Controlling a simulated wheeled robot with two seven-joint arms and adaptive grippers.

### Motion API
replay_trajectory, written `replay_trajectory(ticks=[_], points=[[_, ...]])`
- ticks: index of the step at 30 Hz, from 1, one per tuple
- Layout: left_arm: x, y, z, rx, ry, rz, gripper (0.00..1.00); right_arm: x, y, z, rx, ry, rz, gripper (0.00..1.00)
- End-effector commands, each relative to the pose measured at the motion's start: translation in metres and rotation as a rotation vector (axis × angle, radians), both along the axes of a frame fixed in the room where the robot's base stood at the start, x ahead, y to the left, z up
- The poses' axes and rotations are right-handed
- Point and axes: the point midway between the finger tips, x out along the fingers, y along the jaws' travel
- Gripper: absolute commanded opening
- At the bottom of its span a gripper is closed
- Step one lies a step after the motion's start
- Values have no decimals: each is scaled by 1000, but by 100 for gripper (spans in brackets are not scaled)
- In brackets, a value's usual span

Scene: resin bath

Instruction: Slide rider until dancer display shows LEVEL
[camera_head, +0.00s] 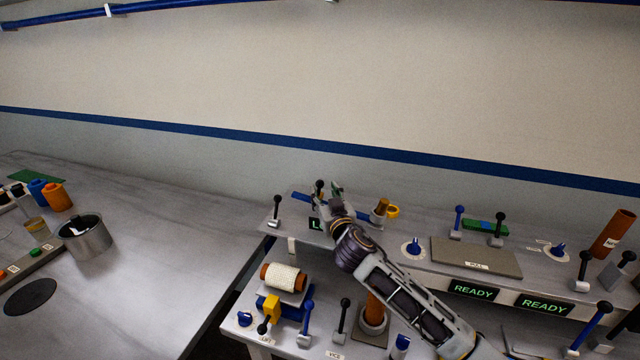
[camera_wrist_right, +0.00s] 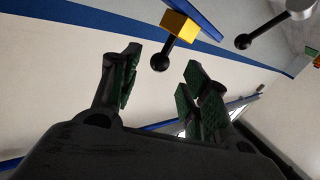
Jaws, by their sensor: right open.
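In the right wrist view, the rider is a yellow block (camera_wrist_right: 181,25) with a black ball knob (camera_wrist_right: 160,62), sitting on a blue bar (camera_wrist_right: 207,22). The bar shows in the head view (camera_head: 301,197), with a black knob (camera_head: 319,185) at the gripper; the yellow block is hidden there. My right gripper (camera_head: 330,190) is open, its green-padded fingers apart (camera_wrist_right: 160,85). The knob appears between and just beyond the fingertips; I cannot tell whether it touches them. The dancer display (camera_head: 315,224) shows a green "L"; my gripper covers the rest. My left gripper is out of view.
A black-knobbed lever (camera_head: 277,203) stands just left of the bar, and an orange-handled brown cup (camera_head: 380,211) to its right. A white roll (camera_head: 284,278) and several levers stand nearer. Two READY displays (camera_head: 473,290) are at right.

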Motion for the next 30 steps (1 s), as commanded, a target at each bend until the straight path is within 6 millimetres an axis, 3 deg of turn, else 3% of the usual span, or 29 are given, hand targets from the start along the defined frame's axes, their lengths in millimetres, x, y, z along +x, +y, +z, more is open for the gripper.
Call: replay_trajectory(ticks=[18, 30], points=[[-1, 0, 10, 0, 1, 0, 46, 47, 13, 1, 1, -1, 0, 46], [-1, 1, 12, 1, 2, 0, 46, 56, 15, 0, 0, -1, -1, 46]])
